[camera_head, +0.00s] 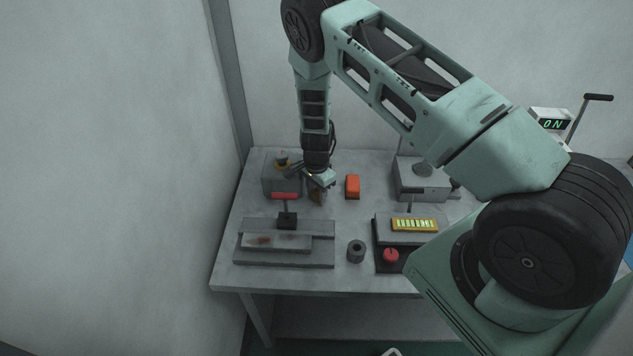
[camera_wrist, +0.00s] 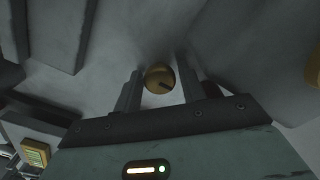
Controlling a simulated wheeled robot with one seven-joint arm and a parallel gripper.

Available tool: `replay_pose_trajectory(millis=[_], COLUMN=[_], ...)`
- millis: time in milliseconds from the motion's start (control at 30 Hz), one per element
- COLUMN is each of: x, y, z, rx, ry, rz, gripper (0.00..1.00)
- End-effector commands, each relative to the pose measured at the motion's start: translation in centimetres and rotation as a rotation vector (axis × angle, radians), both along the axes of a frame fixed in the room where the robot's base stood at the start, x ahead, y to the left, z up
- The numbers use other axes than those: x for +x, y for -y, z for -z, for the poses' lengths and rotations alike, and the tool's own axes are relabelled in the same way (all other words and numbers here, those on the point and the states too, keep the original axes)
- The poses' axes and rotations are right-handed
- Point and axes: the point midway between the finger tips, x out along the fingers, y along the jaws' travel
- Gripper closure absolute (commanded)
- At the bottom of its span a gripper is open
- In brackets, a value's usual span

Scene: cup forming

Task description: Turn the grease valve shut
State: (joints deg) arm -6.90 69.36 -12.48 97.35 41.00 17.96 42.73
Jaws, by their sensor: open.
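A round brass-yellow knob with a dark slot or pointer, which looks like the grease valve (camera_wrist: 153,72), shows in the wrist view between my fingertips. My gripper (camera_wrist: 160,76) is open, with one finger on either side of the knob. I cannot tell whether either finger touches it. In the head view my gripper (camera_head: 321,181) reaches down at the back left of the table. A small brownish part (camera_head: 316,197) shows just below it, and my gripper hides most of that spot.
Another grey machine (camera_head: 420,180) stands behind.

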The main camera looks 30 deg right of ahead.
Motion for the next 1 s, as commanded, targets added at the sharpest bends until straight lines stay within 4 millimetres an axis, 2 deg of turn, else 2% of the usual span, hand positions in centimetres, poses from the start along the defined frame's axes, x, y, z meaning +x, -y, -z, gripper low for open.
replay_pose_trajectory(millis=[233, 700, 833, 1000], x=[0.1, 0.1, 0.1, 0.0], y=[-0.1, -0.1, -0.1, 0.0], z=[-3.1, -13.6, -15.6, -17.0], rx=[0.000, 0.000, 0.001, -0.001], ry=[0.004, 0.006, 0.003, 0.001], rz=[-0.001, -0.001, 0.000, 0.000], gripper=[0.59, 0.59, 0.59, 0.59])
